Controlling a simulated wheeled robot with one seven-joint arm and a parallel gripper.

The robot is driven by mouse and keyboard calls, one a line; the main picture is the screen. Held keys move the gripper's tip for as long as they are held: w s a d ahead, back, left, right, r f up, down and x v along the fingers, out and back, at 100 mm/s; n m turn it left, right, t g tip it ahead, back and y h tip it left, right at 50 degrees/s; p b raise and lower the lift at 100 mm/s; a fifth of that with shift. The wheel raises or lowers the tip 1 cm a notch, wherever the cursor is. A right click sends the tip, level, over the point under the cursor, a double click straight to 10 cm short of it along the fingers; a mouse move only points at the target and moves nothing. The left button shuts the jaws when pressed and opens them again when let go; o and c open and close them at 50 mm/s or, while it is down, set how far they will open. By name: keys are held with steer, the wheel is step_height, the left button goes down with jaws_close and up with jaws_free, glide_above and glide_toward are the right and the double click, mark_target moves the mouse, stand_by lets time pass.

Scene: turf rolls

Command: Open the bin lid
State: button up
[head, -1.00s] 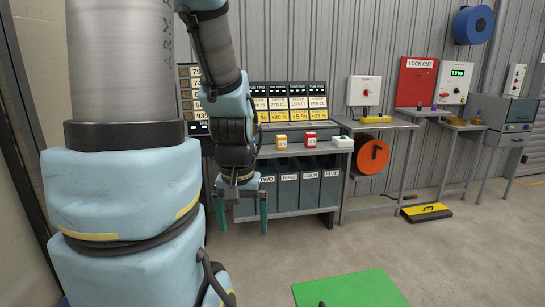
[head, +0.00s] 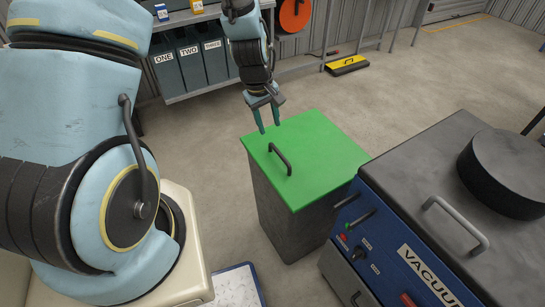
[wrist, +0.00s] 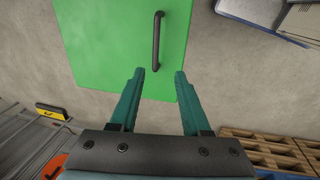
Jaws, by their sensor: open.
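A grey bin (head: 290,219) stands on the floor with a flat green lid (head: 325,150) shut on top. A dark bar handle (head: 280,158) is fixed on the lid. My gripper (head: 268,126) is open and empty, pointing down over the lid's far left edge, short of the handle. In the wrist view the two teal fingertips (wrist: 160,72) lie across the lid (wrist: 100,40), and the handle (wrist: 156,40) is beyond them, apart. The bin's body is hidden in the wrist view.
A blue vacuum machine (head: 400,255) with its own handle stands close right of the bin. A shelf with numbered grey bins (head: 190,55) is behind. A yellow floor box (head: 347,65) lies farther back. Wooden pallets (wrist: 265,150) show in the wrist view.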

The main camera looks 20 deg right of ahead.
mark_target(281, 154)
steer(key=d+f, duration=0.1)
steer(key=f, duration=0.3)
steer(key=d+f+p, duration=0.1)
steer(key=f, duration=0.3)
steer(key=d+f+p, duration=0.1)
steer(key=f, duration=0.3)
steer(key=shift+s+d+f, duration=0.2)
steer(key=shift+s, duration=0.05)
steer(key=shift+c, duration=0.2)
jaws_close()
stand_by(1.0)
